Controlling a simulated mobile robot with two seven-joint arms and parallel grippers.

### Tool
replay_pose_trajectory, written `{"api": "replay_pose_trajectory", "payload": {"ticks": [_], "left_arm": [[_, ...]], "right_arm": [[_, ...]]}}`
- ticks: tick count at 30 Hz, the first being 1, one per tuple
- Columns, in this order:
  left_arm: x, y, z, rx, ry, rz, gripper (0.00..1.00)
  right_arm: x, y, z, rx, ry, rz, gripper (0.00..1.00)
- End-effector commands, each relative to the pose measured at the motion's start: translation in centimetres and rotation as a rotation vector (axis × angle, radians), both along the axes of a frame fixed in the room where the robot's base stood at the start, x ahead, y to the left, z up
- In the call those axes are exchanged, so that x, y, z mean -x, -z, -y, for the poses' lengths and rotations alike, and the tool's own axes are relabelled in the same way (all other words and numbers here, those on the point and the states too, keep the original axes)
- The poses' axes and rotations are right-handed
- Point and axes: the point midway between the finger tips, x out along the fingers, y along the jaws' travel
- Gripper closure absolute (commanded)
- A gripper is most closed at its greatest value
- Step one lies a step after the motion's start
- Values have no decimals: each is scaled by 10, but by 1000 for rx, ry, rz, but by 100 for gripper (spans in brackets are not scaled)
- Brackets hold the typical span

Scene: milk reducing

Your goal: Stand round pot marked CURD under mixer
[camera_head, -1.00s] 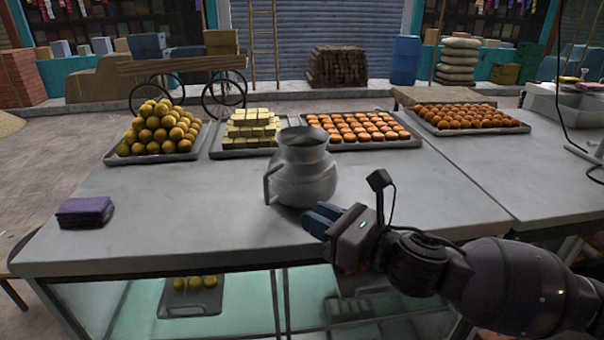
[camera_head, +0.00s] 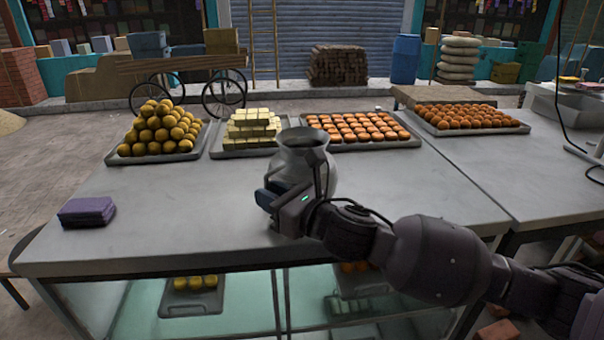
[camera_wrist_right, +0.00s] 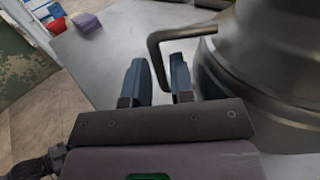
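A round grey metal pot (camera_head: 312,160) with a wide neck stands upright on the metal table; it also shows in the right wrist view (camera_wrist_right: 270,50). No CURD marking is readable on it. My right gripper (camera_head: 268,200) is at the pot's left front side, low over the table. In the wrist view its two fingers (camera_wrist_right: 158,85) are apart, with the pot's bent handle (camera_wrist_right: 156,55) reaching down between them. I cannot tell whether they touch it. My left gripper is not in view. I cannot identify a mixer.
Trays of yellow balls (camera_head: 155,130), pale blocks (camera_head: 252,128) and orange sweets (camera_head: 360,130) line the table's back. Another sweets tray (camera_head: 465,118) is at right. A purple cloth stack (camera_head: 86,212) lies at left. The table's middle left (camera_head: 180,210) is clear.

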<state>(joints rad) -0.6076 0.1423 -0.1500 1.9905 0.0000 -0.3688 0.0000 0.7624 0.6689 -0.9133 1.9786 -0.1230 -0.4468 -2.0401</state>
Motion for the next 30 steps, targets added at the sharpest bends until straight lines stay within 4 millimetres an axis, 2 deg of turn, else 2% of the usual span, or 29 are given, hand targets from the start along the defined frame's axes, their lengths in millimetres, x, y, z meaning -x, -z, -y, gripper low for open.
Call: {"api": "replay_pose_trajectory", "payload": {"ticks": [8, 12, 13, 30], "left_arm": [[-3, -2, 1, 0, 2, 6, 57], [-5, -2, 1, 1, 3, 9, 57], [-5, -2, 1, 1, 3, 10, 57], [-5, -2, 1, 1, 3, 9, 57]], "right_arm": [[-2, 0, -2, 0, 0, 0, 78], [-2, 0, -1, 0, 0, 0, 99], [-2, 0, -1, 0, 0, 0, 100], [-1, 0, -1, 0, -1, 0, 100]]}}
